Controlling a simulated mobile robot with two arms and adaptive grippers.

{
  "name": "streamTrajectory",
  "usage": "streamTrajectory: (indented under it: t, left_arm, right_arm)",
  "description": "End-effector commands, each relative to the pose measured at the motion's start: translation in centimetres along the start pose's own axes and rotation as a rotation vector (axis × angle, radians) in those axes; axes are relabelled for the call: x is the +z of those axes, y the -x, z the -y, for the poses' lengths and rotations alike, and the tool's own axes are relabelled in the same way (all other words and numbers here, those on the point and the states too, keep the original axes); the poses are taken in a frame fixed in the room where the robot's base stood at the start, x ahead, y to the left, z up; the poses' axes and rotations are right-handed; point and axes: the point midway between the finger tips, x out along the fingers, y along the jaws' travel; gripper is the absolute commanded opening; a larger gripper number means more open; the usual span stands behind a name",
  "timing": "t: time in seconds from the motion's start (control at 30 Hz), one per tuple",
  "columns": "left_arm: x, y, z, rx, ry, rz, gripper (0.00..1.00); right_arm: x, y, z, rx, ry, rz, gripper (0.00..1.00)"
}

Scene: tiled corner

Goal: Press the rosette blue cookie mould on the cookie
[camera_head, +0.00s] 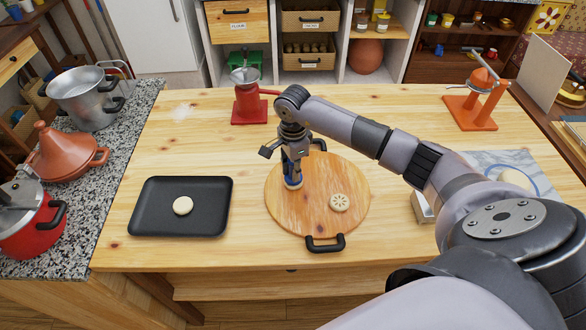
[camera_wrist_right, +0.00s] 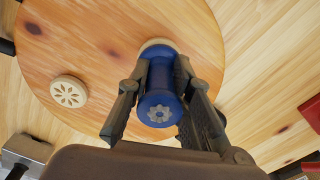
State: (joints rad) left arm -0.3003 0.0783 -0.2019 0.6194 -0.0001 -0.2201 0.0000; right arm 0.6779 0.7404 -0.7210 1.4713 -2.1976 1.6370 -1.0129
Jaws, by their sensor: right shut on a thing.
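The blue cookie mould (camera_head: 293,182) is upright over the left part of the round wooden board (camera_head: 310,220). My right gripper (camera_head: 292,165) is shut around it from above. In the right wrist view the mould (camera_wrist_right: 160,90) sits between the fingers, with a grey rosette on its near end. A pale round edge (camera_wrist_right: 157,44) shows at its far end, like a cookie under it, mostly hidden; I cannot tell whether they touch. A cookie with a flower pattern (camera_head: 340,203) lies to the right on the board, apart from the mould. My left gripper is not in view.
A black tray (camera_head: 150,222) with one plain cookie (camera_head: 183,205) lies left of the board. A red stand (camera_head: 250,105) is behind, and an orange press (camera_head: 478,100) stands at the back right. My right arm covers much of the right side.

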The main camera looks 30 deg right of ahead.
Motion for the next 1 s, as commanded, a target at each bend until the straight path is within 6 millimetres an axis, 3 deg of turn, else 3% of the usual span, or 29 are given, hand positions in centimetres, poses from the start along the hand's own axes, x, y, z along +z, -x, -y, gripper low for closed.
streamTrajectory:
  t: [1.0]
  left_arm:
    - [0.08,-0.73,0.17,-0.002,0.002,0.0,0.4]
  right_arm:
    - [0.0,-0.77,-0.06,0.002,0.0,0.0,0.0]
